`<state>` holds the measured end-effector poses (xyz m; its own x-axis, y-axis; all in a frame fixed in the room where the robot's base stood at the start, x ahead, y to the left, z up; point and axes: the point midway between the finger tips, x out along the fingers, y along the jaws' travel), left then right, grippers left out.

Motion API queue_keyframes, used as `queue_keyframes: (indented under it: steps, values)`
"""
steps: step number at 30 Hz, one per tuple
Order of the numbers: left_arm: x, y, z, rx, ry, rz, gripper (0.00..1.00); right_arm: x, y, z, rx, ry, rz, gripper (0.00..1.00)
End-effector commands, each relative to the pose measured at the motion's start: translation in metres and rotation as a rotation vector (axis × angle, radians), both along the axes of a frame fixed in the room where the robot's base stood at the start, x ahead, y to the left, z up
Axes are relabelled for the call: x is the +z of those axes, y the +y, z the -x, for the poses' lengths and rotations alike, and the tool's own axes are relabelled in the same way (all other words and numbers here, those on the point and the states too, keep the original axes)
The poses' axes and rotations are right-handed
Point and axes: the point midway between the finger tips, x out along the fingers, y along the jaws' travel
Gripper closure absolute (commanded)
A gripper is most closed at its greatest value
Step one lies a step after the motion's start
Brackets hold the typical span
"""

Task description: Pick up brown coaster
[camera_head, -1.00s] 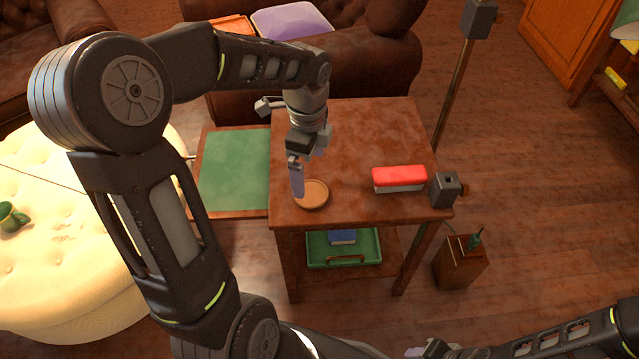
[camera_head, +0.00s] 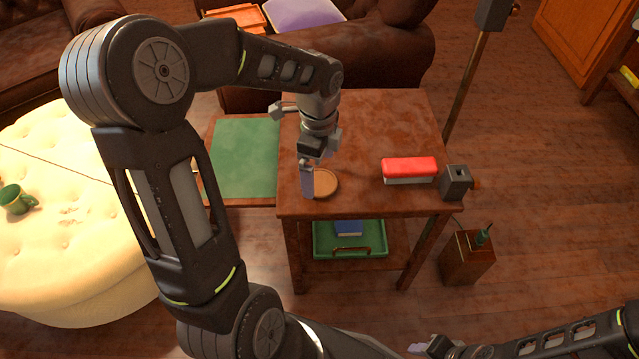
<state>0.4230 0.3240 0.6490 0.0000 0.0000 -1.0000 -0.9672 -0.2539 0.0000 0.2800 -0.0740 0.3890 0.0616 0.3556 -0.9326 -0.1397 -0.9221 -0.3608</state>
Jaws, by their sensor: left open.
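The brown coaster (camera_head: 326,183) is a small round disc with a raised rim. It lies flat on the wooden side table (camera_head: 390,130), near the table's front left edge. My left gripper (camera_head: 308,186) points down at the coaster's left side, and its fingers hide part of the coaster's left edge. The jaws are open, seen nearly edge-on; I cannot tell whether a finger touches the coaster. My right gripper (camera_head: 420,347) shows only in part at the bottom edge, far from the table.
A red and white block (camera_head: 409,169) lies on the table's right side, beside a grey clamp (camera_head: 456,182) at the corner. A green panel (camera_head: 245,158) extends left. A green tray (camera_head: 350,240) sits on the lower shelf. A cream ottoman (camera_head: 70,240) stands left.

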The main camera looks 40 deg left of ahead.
Motion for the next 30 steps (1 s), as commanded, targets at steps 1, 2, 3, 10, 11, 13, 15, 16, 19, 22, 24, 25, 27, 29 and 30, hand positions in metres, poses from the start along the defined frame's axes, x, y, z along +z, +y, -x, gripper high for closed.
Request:
queue_keyframes:
  steps: [1,2,3,10,11,13,15,16,19,22,24,25,27,29,30]
  values:
    - [-0.012,-0.001,0.000,0.000,0.003,0.001,0.00,-0.006,0.000,0.000,0.000,0.000,0.000,0.64]
    - [-0.017,-0.001,-0.001,-0.001,0.003,0.002,0.00,-0.008,0.000,0.000,-0.001,0.000,0.000,0.64]
    - [-0.023,-0.001,0.000,-0.001,0.004,0.001,0.00,-0.010,0.000,0.000,-0.001,0.000,0.000,0.64]
    - [-0.037,-0.001,-0.001,-0.001,0.001,0.000,0.00,-0.012,0.000,0.000,-0.001,0.000,0.000,0.64]
    - [-0.037,-0.001,-0.001,-0.001,0.000,0.000,0.00,-0.012,0.000,0.000,-0.001,0.000,0.000,0.64]
    - [-0.036,-0.001,-0.001,0.000,0.000,0.000,0.00,-0.012,0.000,0.000,-0.001,0.000,0.000,0.64]
    - [-0.036,-0.001,-0.001,0.000,0.000,0.000,0.00,-0.012,0.000,0.000,-0.001,0.000,0.000,0.64]
    - [-0.036,-0.001,-0.001,0.000,0.000,0.000,0.00,-0.012,0.000,0.000,-0.001,0.000,0.000,0.64]
    - [-0.036,-0.001,-0.001,0.000,0.000,0.000,0.00,-0.012,0.000,0.000,-0.001,0.000,0.000,0.64]
    - [-0.036,-0.001,-0.001,0.000,0.000,0.000,0.00,-0.012,0.000,0.000,-0.001,0.000,0.000,0.64]
    - [-0.036,-0.001,-0.001,-0.001,0.000,0.000,0.00,-0.012,0.000,0.000,-0.001,0.000,0.000,0.64]
    - [-0.036,-0.001,-0.001,-0.001,0.000,0.000,0.00,-0.012,0.000,0.000,-0.001,0.000,0.000,0.64]
    - [-0.036,-0.001,-0.001,-0.001,0.000,0.000,0.02,-0.012,0.000,0.000,-0.001,0.000,0.000,0.64]
    - [-0.036,-0.001,-0.001,-0.001,0.000,0.000,0.07,-0.012,0.000,0.000,-0.001,0.000,0.000,0.64]
    - [-0.036,-0.001,-0.001,-0.001,0.000,0.000,0.11,-0.012,0.000,0.000,-0.001,0.000,0.000,0.64]
